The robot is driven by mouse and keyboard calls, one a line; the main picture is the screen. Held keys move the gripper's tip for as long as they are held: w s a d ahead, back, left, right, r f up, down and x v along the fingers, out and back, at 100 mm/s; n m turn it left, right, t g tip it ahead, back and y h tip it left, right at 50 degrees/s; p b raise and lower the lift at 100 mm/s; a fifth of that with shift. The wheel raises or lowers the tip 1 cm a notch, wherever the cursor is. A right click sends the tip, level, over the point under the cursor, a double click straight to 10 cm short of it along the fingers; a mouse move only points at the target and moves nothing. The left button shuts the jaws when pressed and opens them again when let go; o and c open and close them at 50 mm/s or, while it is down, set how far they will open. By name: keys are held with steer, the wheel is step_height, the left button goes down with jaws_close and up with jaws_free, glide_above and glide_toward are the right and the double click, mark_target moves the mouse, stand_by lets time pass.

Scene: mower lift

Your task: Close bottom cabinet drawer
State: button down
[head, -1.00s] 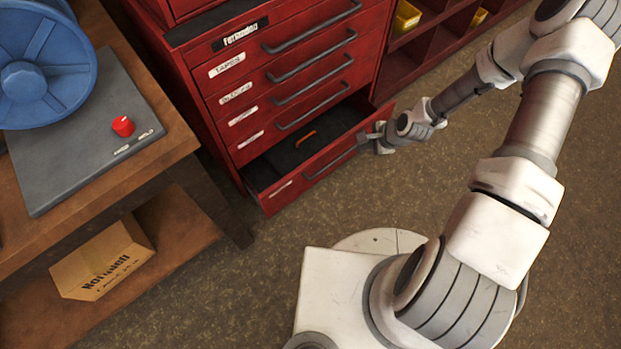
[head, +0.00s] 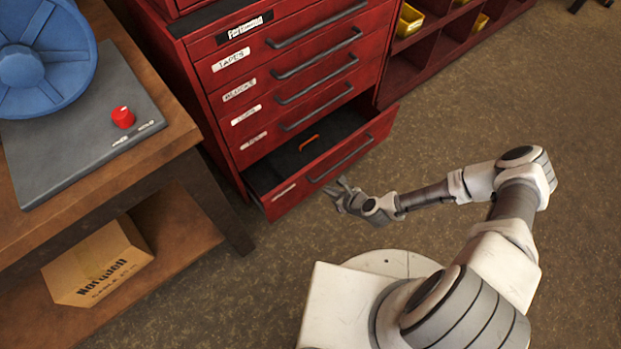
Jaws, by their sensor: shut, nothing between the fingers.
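The bottom drawer (head: 345,172) of the red cabinet (head: 300,62) stands open, pulled out toward me. Its dark interior shows, with a small orange item (head: 309,142) inside. A dark grey bar handle (head: 342,165) runs along its front. My gripper (head: 337,189) is shut and empty, just in front of the drawer's front and a little below the handle. I cannot tell whether it touches the drawer front. The drawers above look closed.
A wooden bench (head: 165,150) stands left of the cabinet, with a blue wheel (head: 25,65) and a red knob (head: 123,117) on top. A cardboard box (head: 98,265) sits on its lower shelf. Red shelving with yellow bins (head: 409,20) is right of the cabinet. Floor is clear at right.

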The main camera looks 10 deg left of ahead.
mark_target(304, 176)
steer(key=shift+w+a+r+b+x, duration=0.25)
steer(key=shift+r+b+x, duration=0.15)
steer(key=shift+x, duration=1.5)
steer(key=shift+w+a+r+b+x, duration=0.1)
steer(key=shift+a+r+b+x, duration=0.3)
steer(key=shift+x, duration=1.45)
steer(key=shift+w+a+r+b+x, duration=0.15)
steer(key=shift+b+x, duration=0.4)
steer(key=shift+x, duration=1.35)
